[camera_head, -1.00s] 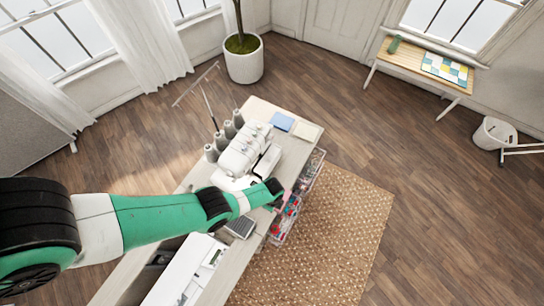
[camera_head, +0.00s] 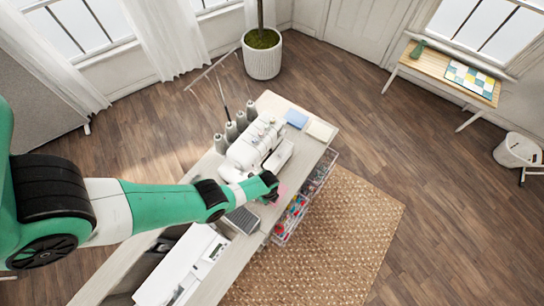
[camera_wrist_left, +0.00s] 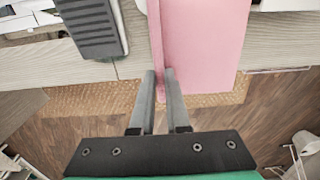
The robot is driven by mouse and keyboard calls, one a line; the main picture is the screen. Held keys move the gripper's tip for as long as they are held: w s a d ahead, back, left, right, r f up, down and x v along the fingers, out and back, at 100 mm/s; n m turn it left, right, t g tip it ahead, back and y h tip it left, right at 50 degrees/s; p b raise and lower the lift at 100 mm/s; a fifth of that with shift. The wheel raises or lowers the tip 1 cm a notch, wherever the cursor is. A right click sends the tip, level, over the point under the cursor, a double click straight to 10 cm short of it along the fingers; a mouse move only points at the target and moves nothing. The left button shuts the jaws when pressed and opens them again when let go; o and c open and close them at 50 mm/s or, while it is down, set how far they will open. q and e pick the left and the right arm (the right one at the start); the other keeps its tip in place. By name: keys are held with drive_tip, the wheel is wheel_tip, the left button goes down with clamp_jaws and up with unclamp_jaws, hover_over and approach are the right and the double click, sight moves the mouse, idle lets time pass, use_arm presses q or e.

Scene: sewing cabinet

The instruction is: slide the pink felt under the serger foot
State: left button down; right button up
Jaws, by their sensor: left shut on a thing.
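The pink felt (camera_wrist_left: 207,45) is a flat pink piece with a raised fold or edge along its left side. My left gripper (camera_wrist_left: 160,80) is shut on that left edge, near the table's front. In the head view a little of the felt (camera_head: 281,190) shows beside my left gripper (camera_head: 273,190), and the hand hides the rest. The white serger (camera_head: 252,146), with several grey thread cones, stands on the table just beyond the gripper. Its foot is hidden or too small to make out. My right gripper is not in view.
A dark ribbed pad (camera_wrist_left: 92,25) lies left of the felt; it also shows in the head view (camera_head: 241,220). A white machine (camera_head: 182,270) sits nearer on the table (camera_head: 112,283). Blue and cream pieces (camera_head: 297,118) lie beyond the serger. A filled clear bin (camera_head: 290,217) is along the front edge.

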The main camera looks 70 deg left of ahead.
use_arm(q)
drive_tip(key=shift+s+a+f, duration=0.1)
drive_tip(key=shift+s+a, duration=0.55)
drive_tip(key=shift+a, duration=0.45)
drive_tip(key=shift+s+a+r, duration=0.1)
drive_tip(key=shift+s+a, duration=0.6)
drive_tip(key=shift+a, duration=0.45)
drive_tip(key=shift+s+a+f, duration=0.1)
drive_tip(key=shift+s+a, duration=0.55)
drive_tip(key=shift+a, duration=0.45)
drive_tip(key=shift+w+a+f, duration=0.1)
drive_tip(key=shift+w+f, duration=0.1)
drive_tip(key=shift+f, duration=0.05)
drive_tip(key=c, duration=0.8)
unclamp_jaws()
drive_tip(key=shift+r, duration=0.1)
